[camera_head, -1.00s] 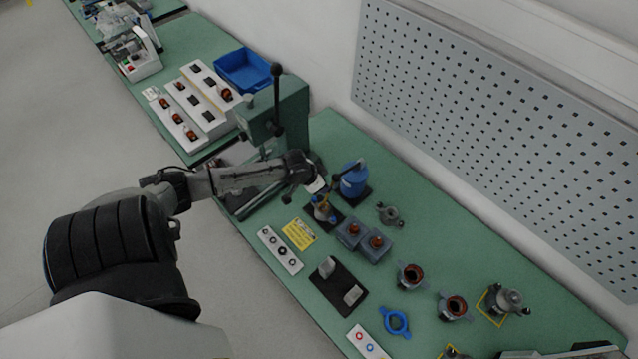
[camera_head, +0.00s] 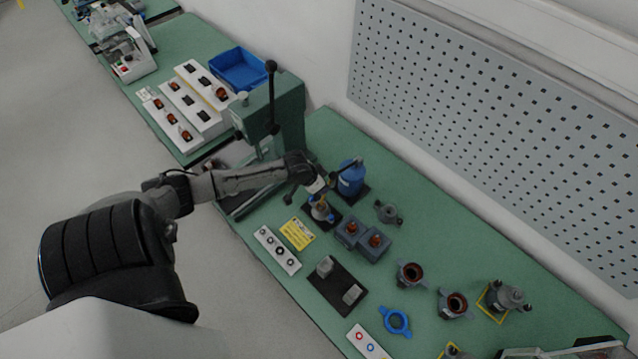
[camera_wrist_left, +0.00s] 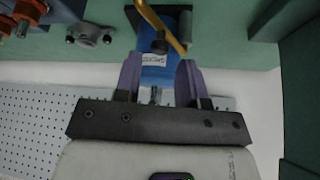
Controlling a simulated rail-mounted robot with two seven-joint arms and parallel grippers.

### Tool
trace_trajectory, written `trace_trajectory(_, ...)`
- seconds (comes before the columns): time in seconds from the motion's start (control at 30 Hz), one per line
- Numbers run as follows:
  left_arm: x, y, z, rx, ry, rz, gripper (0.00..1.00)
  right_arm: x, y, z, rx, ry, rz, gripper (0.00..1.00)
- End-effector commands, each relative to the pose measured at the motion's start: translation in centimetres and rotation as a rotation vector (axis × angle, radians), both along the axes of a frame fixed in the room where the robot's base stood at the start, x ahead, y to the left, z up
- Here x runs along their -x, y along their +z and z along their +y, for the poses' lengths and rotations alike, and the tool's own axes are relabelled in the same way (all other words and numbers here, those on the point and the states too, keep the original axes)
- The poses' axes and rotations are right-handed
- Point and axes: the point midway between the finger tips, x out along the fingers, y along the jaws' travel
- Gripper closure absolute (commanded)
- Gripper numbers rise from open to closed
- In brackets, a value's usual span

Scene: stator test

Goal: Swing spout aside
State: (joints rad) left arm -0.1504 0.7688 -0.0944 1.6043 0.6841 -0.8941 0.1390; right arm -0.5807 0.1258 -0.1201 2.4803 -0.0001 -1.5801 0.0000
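A blue bottle (camera_head: 351,179) stands on a dark base near the middle of the bench, with a thin spout (camera_head: 345,168) at its top that reaches towards my left gripper. In the left wrist view the blue bottle (camera_wrist_left: 158,78) with a white label lies behind the fingers. The curved yellow spout (camera_wrist_left: 163,27) crosses near the fingertips, beside a dark knob (camera_wrist_left: 160,46). My left gripper (camera_head: 320,187) is beside the bottle. In the left wrist view its two purple fingers (camera_wrist_left: 160,66) are apart, with no clear contact on the spout. My right gripper is not clearly seen.
A small fixture (camera_head: 320,213) stands just below my left gripper. A green press (camera_head: 275,115) stands to the left. The pegboard wall (camera_head: 500,130) runs behind.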

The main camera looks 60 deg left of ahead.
Motion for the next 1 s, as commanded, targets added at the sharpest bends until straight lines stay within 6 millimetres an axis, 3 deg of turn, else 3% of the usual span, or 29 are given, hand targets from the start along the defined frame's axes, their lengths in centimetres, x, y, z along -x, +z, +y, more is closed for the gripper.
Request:
trace_trajectory(0.6, -1.1, -2.0, 0.0, 0.0, 0.0, -0.002, 0.63, 0.0, -1.5, 0.3, -0.01, -0.006, -0.001, 0.17)
trace_trajectory(1.0, -1.5, -2.0, 0.1, -0.001, 0.003, -0.008, 0.64, 0.0, -1.7, 0.1, -0.004, -0.003, 0.0, 0.17)
